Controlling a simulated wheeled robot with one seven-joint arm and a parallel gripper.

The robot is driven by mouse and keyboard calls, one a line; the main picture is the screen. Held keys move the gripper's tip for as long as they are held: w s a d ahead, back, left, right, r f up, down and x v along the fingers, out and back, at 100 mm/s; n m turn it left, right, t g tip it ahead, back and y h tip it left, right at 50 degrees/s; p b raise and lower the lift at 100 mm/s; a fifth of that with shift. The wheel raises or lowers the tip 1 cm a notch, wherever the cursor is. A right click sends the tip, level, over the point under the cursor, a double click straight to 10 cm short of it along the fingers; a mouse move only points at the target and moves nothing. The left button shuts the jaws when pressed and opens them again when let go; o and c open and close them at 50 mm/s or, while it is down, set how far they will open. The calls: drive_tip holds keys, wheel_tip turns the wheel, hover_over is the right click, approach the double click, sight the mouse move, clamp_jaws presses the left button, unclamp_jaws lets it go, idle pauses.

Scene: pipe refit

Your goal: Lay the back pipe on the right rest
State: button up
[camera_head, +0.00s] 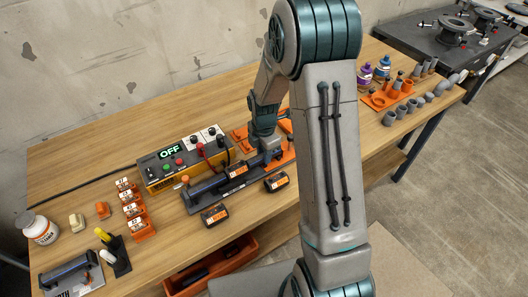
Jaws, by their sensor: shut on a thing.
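My gripper (265,153) is low over the middle of the workbench, at the lower end of my arm, just right of the orange box with the "OFF" display. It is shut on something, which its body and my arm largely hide. A dark blue-grey bar (209,185) lies along a dark plate (192,207) in front of that box and runs right toward my gripper. I cannot tell if it is the back pipe. Orange parts (240,135) show behind and right of my gripper. I cannot tell which is the right rest.
The orange control box (160,179) stands left of my gripper. Two black blocks with orange labels (214,215) (276,181) sit in front. Several orange tagged pieces (134,210) and a white bottle (40,228) stand left. Grey and orange fittings (390,117) crowd the right end.

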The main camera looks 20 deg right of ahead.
drive_tip(key=shift+f, duration=0.1)
idle(0.3)
drive_tip(key=o, duration=1.1)
drive_tip(key=shift+o, duration=0.2)
drive_tip(key=shift+r+p, duration=2.55)
drive_tip(key=shift+r, duration=1.25)
